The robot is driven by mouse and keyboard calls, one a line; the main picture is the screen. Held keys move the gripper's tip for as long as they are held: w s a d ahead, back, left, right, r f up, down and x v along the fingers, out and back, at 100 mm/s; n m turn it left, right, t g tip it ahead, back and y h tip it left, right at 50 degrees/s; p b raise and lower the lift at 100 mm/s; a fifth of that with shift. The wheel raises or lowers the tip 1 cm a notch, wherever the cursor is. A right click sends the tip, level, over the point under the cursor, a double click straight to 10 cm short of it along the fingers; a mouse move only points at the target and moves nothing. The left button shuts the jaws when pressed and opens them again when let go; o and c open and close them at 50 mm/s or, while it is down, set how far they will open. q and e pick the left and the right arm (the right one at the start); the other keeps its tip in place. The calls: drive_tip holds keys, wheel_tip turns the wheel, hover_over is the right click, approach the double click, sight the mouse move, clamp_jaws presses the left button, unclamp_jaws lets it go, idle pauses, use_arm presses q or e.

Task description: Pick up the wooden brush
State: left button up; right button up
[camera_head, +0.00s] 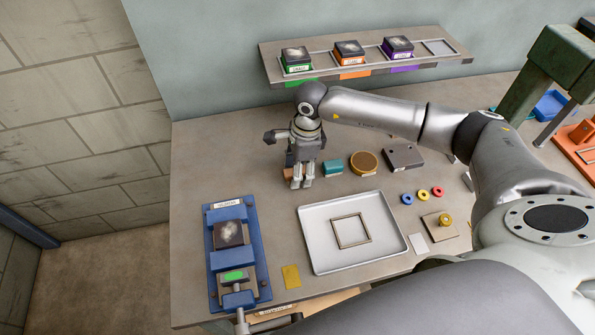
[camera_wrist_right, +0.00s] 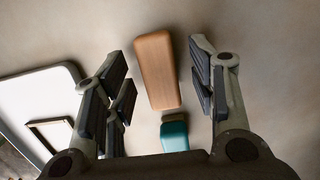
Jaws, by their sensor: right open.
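The wooden brush shows in the right wrist view as a long brown wooden block (camera_wrist_right: 157,68) with rounded edges, lying on the bench and slightly tilted in the picture. In the head view only a small brown part (camera_head: 288,174) shows beside my right gripper (camera_head: 302,184), which hides the rest. My right gripper is open and points down over the brush. In the right wrist view its fingers (camera_wrist_right: 158,78) stand on either side of the block, with visible gaps, and nothing is held. Bristles are not visible. My left gripper is not in view.
A teal block (camera_head: 332,168) lies close to the brush, also in the right wrist view (camera_wrist_right: 174,134). A round brown tin (camera_head: 364,163) and dark box (camera_head: 404,158) stand to the right. A white tray (camera_head: 313,232) with a frame lies in front; a blue fixture (camera_head: 262,250) stands left.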

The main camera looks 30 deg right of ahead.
drive_tip(key=c, duration=1.1)
drive_tip(key=shift+r, duration=0.1)
drive_tip(key=shift+r+b, duration=0.35)
drive_tip(key=shift+b, duration=0.1)
wheel_tip(320, 180, up, 2)
drive_tip(key=shift+w+b, duration=0.1)
drive_tip(key=shift+b, duration=0.75)
drive_tip(key=shift+s+a+r+b, duration=0.75)
drive_tip(key=shift+s+a+r, duration=0.4)
drive_tip(key=shift+s+r, duration=0.75)
drive_tip(key=shift+s+a+r+b, duration=0.8)
drive_tip(key=shift+s+a+r, duration=0.55)
drive_tip(key=shift+s, duration=0.9)
drive_tip(key=shift+s+a+r+b, duration=0.75)
drive_tip(key=shift+s+a+r, duration=0.25)
drive_tip(key=shift+s+r, duration=0.95)
drive_tip(key=shift+s+f, duration=0.1)
